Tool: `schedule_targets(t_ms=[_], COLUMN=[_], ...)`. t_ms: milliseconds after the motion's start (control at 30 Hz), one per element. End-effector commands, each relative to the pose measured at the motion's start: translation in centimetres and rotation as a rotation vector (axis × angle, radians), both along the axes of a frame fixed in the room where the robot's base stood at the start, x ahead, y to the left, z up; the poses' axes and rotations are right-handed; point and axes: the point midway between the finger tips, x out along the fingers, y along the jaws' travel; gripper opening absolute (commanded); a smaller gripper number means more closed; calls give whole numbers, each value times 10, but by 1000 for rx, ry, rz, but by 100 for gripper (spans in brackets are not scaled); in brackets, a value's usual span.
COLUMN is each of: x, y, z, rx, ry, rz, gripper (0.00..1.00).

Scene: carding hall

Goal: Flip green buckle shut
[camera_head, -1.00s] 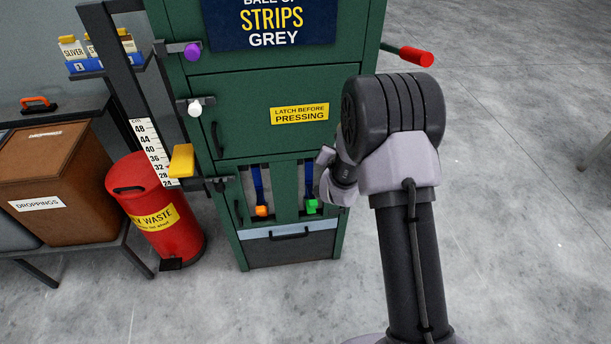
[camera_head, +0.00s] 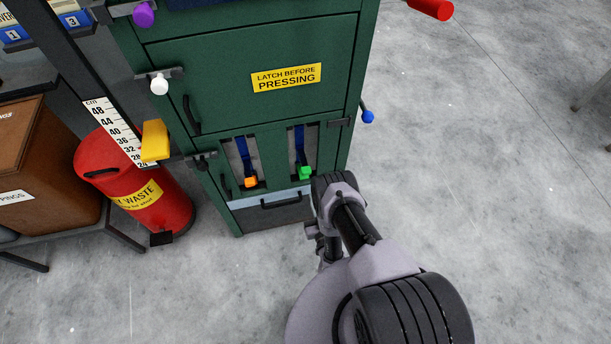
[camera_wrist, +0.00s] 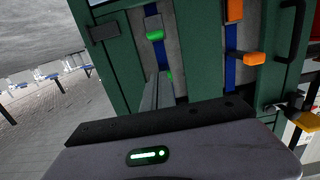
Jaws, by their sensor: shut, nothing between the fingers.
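The green buckle (camera_head: 305,173) hangs on a blue strap in the right-hand slot of the green press front. In the wrist view the green buckle (camera_wrist: 155,35) shows as a tab standing out from the strap, with a smaller green piece (camera_wrist: 169,76) lower in the picture. My gripper (camera_wrist: 158,80) is shut and empty, its thin grey fingers pointing at the slot. The fingertips look close to the smaller green piece and partly cover the strap; I cannot tell whether they touch. In the head view my arm hides the gripper.
An orange buckle (camera_head: 250,182) on its own strap hangs in the left-hand slot. A drawer handle (camera_head: 281,202) lies below. A blue-knobbed lever (camera_head: 368,117) sticks out at the right, a yellow handle (camera_head: 155,141) at the left.

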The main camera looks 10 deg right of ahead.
Motion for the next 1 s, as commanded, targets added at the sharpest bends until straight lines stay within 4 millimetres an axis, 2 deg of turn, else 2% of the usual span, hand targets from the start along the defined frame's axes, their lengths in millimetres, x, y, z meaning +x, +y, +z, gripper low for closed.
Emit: schedule_targets(t_ms=[133,233,633,700,800,1000], x=[4,18,104,103,106,107], y=[0,0,0,0,0,0], z=[1,2,-12,-29,-40,-47], rx=[2,2,0,0,0,0], ry=[-1,-4,-2,1,1,1], rz=[-2,-2,0,0,-1,0], gripper=[0,0,0,0,0,0])
